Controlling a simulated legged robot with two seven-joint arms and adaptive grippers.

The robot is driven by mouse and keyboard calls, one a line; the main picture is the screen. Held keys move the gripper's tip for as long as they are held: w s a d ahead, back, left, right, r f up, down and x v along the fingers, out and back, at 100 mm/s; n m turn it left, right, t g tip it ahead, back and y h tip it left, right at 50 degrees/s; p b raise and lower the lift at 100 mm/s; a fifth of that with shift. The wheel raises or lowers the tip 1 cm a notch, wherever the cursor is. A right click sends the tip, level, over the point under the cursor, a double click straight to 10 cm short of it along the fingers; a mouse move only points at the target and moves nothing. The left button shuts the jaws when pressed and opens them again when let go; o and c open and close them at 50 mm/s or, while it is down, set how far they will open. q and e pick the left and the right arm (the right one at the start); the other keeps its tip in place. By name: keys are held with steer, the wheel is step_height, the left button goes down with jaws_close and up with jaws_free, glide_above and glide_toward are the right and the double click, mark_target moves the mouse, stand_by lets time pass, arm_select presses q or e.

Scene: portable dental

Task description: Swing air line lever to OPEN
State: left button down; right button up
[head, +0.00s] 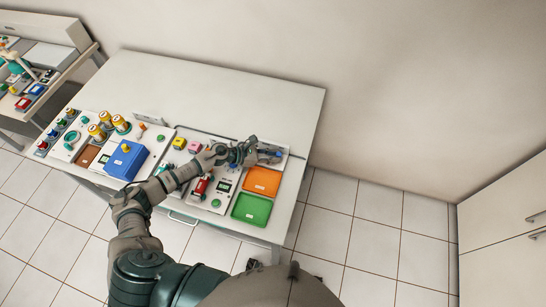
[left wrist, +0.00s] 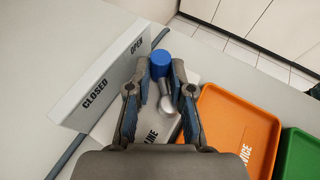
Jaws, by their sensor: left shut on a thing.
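The air line lever has a blue knob (left wrist: 160,64) on a grey metal stem (left wrist: 167,103), seen in the left wrist view. A white upright panel (left wrist: 112,80) beside it reads CLOSED at its near end and OPEN at its far end. In this view the knob is beside the OPEN end. My left gripper (left wrist: 163,69) is shut on the lever at the knob, one finger on each side. In the head view my left gripper (head: 266,155) is at the right back of the console and hides most of the lever. My right gripper is not in view.
An orange tray (head: 262,181) and a green tray (head: 251,208) lie in front of the lever. A blue box (head: 126,160), yellow-topped knobs (head: 121,123) and a red part (head: 200,187) stand further left. The back of the table (head: 220,95) is clear.

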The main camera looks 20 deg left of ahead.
arm_select(q)
steer(key=shift+s+f, duration=0.25)
steer(key=shift+f, duration=0.15)
steer(key=c, duration=1)
jaws_free()
steer(key=shift+c, duration=0.2)
steer(key=shift+w+a+r, duration=0.1)
steer(key=shift+w+r, duration=0.1)
steer(key=shift+r, duration=0.1)
